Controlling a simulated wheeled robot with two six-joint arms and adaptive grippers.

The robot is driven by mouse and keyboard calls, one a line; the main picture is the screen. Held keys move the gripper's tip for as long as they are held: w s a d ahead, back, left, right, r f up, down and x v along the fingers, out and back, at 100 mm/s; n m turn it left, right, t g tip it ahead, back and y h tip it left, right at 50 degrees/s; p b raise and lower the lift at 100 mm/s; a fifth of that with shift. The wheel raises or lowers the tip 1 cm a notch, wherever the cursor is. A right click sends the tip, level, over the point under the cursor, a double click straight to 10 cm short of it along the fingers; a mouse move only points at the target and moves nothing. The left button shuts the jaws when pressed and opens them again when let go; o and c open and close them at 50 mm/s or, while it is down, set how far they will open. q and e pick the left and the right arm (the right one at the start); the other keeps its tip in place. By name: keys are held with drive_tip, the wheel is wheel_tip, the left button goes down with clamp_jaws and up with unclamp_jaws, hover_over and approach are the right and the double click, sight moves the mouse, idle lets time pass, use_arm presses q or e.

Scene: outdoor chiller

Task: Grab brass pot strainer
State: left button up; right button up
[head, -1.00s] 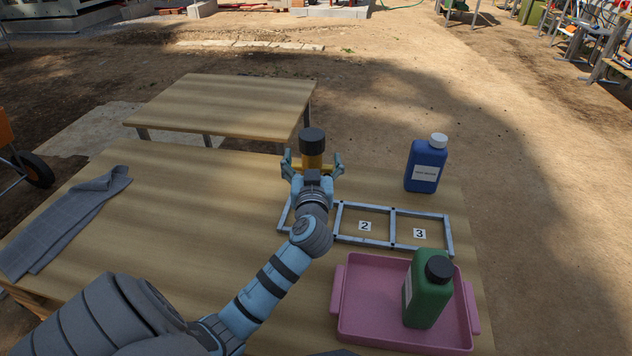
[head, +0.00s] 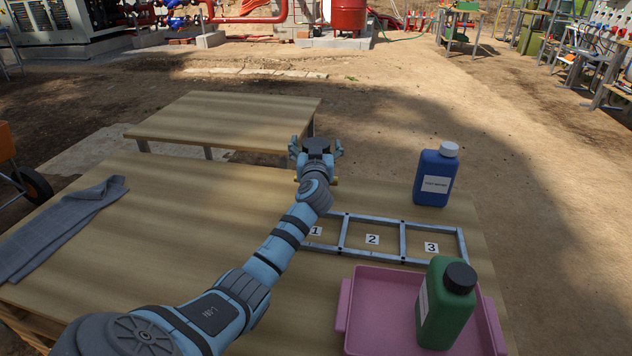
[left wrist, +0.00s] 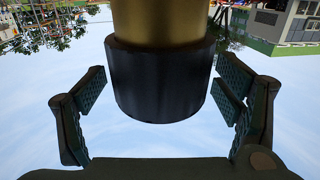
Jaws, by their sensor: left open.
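The brass pot strainer (left wrist: 172,20) shows in the left wrist view as a brass body with a wide black end (left wrist: 160,80). This black end lies between the spread fingers of my left gripper (left wrist: 160,92), with clear gaps on both sides. In the head view my left gripper (head: 316,145) is open over the far part of the table and hides most of the strainer. Only a small brass-coloured bit (head: 337,181) shows beside the wrist. My right gripper is not in view.
A metal frame (head: 403,240) with cells numbered 1, 2 and 3 lies on the table. A blue bottle (head: 436,178) stands behind it. A pink tray (head: 380,310) holds a green bottle (head: 446,303). A grey cloth (head: 60,228) lies at left. Another table (head: 225,120) stands beyond.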

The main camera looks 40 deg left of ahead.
use_arm(q)
drive_tip(key=shift+s+r, duration=0.1)
drive_tip(key=c, duration=1.7)
drive_tip(key=shift+c, duration=1.2)
clamp_jaws()
drive_tip(key=shift+r, duration=0.2)
